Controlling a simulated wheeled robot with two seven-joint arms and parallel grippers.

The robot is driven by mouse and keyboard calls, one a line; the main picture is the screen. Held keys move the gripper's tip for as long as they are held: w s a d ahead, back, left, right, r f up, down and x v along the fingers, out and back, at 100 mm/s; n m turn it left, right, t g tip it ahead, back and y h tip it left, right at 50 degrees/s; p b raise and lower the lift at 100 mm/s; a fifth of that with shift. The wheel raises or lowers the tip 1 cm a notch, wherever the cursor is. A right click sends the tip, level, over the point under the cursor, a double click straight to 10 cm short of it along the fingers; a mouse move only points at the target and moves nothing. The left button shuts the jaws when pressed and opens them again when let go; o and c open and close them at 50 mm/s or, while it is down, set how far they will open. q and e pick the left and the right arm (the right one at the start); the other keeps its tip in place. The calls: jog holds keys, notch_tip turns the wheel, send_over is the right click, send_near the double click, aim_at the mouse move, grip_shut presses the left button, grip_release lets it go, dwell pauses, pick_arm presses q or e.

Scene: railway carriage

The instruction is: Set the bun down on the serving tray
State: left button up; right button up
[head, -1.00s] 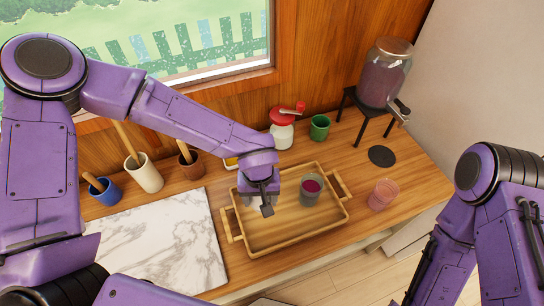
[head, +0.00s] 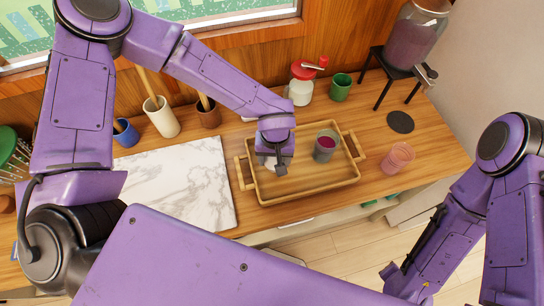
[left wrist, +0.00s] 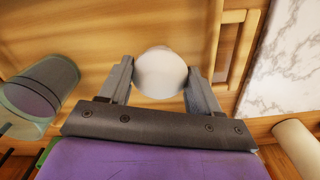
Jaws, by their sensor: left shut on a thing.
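The bun (left wrist: 161,72) is a pale, rounded piece between the two fingers of my left gripper in the left wrist view. My left gripper (head: 275,165) is shut on it, over the left part of the serving tray. In the head view the bun (head: 270,162) is mostly hidden by the gripper. The serving tray (head: 320,177) is a light wooden rectangle with a raised rim and a handle at each end. I cannot tell whether the bun touches the tray floor. My right arm shows at the right, but its gripper is out of view.
A cup of dark red drink (head: 326,146) stands on the tray, right of my left gripper. A marble board (head: 180,185) lies left of the tray. A pink glass (head: 397,158) stands to its right. A red-topped jar (head: 301,85) and a green cup (head: 340,88) stand behind.

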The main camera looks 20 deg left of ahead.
pick_arm(q)
jog(key=shift+w+f, duration=0.85)
jog(key=shift+w, duration=0.1)
jog(key=shift+s+r, duration=0.15)
jog(key=shift+s, duration=0.45)
jog(key=shift+s+r, duration=0.3)
jog(key=shift+s, duration=0.35)
jog(key=shift+w+f, duration=0.45)
jog(key=shift+w, duration=0.25)
jog(key=o, duration=0.9)
jog(key=shift+o, duration=1.1)
jog(key=shift+s, duration=0.15)
jog(key=shift+s+r, duration=0.2)
notch_tip(320, 180, up, 10)
jog(key=shift+r+b, duration=0.25)
jog(key=shift+b, duration=0.35)
pick_arm(e)
jog(key=shift+w+f, duration=0.1)
jog(key=shift+f, duration=0.6)
